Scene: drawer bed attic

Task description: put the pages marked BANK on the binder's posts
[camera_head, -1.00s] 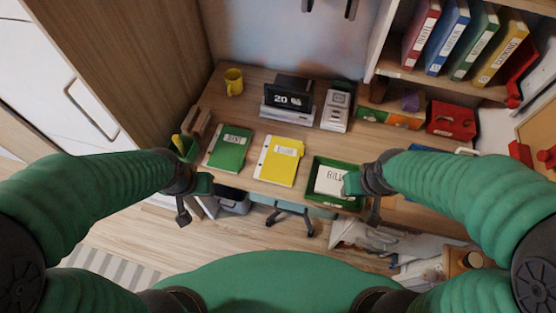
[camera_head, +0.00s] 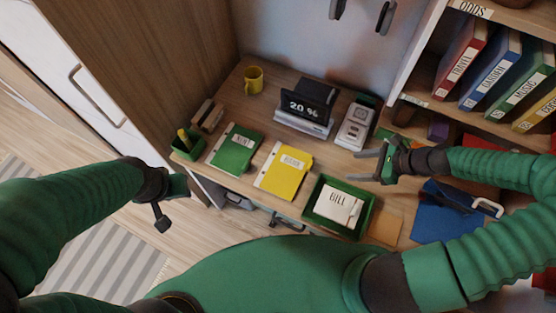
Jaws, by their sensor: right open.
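No page that I can read as BANK is in view. A green page stack (camera_head: 235,150) and a yellow page stack (camera_head: 284,171) lie on the desk; their labels are too small to read surely. White pages marked BILL (camera_head: 338,203) lie in a green tray (camera_head: 321,226). A blue object with a white handle (camera_head: 447,214), perhaps the binder, lies at the desk's right; no posts can be made out.
A yellow mug (camera_head: 253,80), a black display (camera_head: 308,104) and a grey device (camera_head: 356,127) stand at the back. A green pot (camera_head: 188,148) is at the left edge. Labelled binders (camera_head: 490,78) fill the right shelf. The tall wooden cabinet bounds the left.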

